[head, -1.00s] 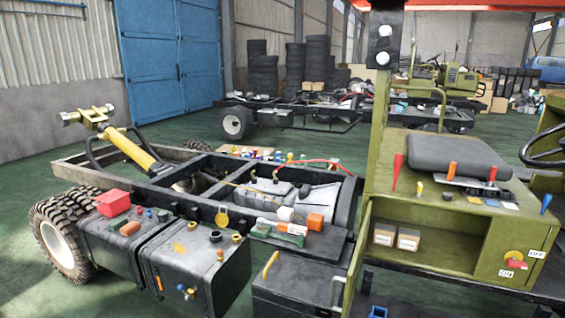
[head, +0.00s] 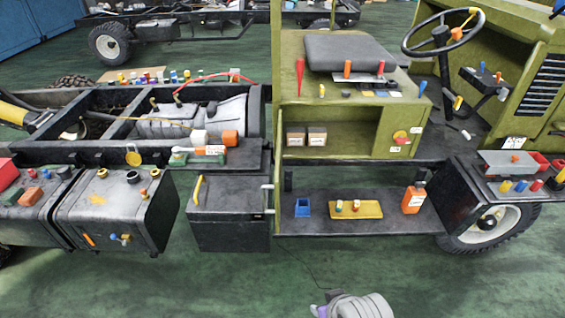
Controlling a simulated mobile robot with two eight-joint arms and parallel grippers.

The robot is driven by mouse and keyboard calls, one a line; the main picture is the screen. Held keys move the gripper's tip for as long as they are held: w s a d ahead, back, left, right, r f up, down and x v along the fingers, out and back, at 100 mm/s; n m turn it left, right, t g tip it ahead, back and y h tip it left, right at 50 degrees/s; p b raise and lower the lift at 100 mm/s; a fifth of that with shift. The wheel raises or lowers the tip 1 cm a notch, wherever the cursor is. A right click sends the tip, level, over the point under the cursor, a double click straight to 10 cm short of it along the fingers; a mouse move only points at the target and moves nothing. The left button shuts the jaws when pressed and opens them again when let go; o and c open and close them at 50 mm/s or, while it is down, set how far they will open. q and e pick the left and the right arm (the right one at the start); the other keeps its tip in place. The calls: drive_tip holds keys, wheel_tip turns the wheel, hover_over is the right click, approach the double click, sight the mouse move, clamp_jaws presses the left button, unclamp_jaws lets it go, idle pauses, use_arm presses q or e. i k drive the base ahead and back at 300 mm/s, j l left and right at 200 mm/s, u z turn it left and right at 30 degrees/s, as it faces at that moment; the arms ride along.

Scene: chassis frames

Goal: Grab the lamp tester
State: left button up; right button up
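I cannot tell for certain which small item is the lamp tester. Several slim coloured tools stand around the dark seat cushion (head: 350,51) on the green cab: a red pointed one (head: 299,76) at the left, an orange-handled one (head: 347,69) in front, and a blue one (head: 422,88) at the right. A grey, rounded part with a purple piece, probably of my own arm, shows at the bottom edge. No gripper fingers can be made out in the head view.
The cab's open shelf (head: 357,138) holds two small boxes. The black step (head: 370,222) below carries a blue bin (head: 302,208), a yellow tray (head: 373,210) and an orange bottle (head: 413,198). Black tanks (head: 110,215) stand at left.

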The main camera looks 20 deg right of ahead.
sight(412, 200)
drive_tip(key=j+z, duration=1)
drive_tip(key=i+l, duration=0.35)
drive_tip(key=l, duration=0.2)
drive_tip(key=i+l, duration=0.35)
drive_tip(key=l, duration=0.15)
drive_tip(key=i+l, duration=0.3)
drive_tip(key=l, duration=0.25)
drive_tip(key=i+l, duration=0.35)
drive_tip(key=l, duration=0.15)
drive_tip(key=i+l+z, duration=0.1)
drive_tip(key=i+l, duration=0.25)
drive_tip(key=l, duration=0.2)
